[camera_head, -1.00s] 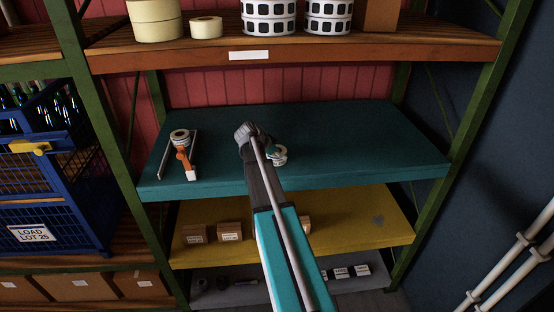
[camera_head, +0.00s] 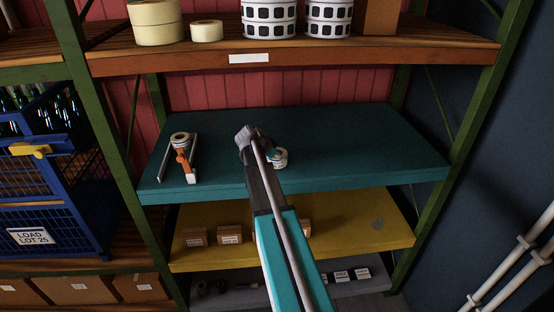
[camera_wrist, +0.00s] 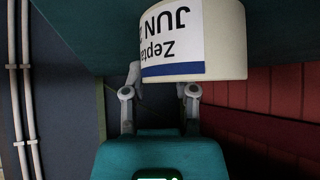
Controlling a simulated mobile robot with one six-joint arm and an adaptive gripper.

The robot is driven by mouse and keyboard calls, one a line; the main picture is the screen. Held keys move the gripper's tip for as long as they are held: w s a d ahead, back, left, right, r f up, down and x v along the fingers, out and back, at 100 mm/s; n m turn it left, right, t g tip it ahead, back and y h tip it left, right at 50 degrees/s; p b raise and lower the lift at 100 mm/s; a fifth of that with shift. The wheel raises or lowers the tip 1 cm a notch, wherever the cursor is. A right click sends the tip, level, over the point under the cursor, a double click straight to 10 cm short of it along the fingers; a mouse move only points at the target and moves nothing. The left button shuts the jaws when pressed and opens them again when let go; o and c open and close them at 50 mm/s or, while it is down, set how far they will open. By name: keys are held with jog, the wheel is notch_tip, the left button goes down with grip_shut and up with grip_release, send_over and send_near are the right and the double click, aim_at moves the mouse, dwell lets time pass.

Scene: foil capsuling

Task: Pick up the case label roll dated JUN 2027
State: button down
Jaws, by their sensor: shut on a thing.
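A white label roll (camera_head: 281,158) is at the teal shelf, partly hidden behind my arm in the head view. In the wrist view the roll (camera_wrist: 195,40) is close and large, with upside-down print reading "Zepta" and "JUN" above a blue band; the year is cut off. My gripper (camera_wrist: 160,88) is shut on this roll, its two fingers reaching up to it. Parts of the fingertips are hidden by the roll. In the head view my gripper (camera_head: 270,154) is small and mostly behind the arm. I cannot tell whether the roll touches the shelf.
The teal shelf (camera_head: 370,150) is mostly bare. A tape dispenser with an orange part (camera_head: 183,160) and a roll stands at its left. An upper wooden shelf (camera_head: 400,58) holds several rolls. A yellow shelf (camera_head: 350,230) with small boxes lies below. A blue crate (camera_head: 60,210) stands left.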

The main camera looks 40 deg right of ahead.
jog(key=shift+r, duration=0.2)
dwell(0.3)
notch_tip(320, 180, up, 2)
jog(key=p, duration=0.2)
jog(key=shift+p, duration=0.3)
jog(key=s+a+r+p, duration=0.9)
jog(key=s+r+p, duration=0.1)
jog(key=shift+s+a+r, duration=0.2)
jog(key=shift+r, duration=0.1)
dwell(0.4)
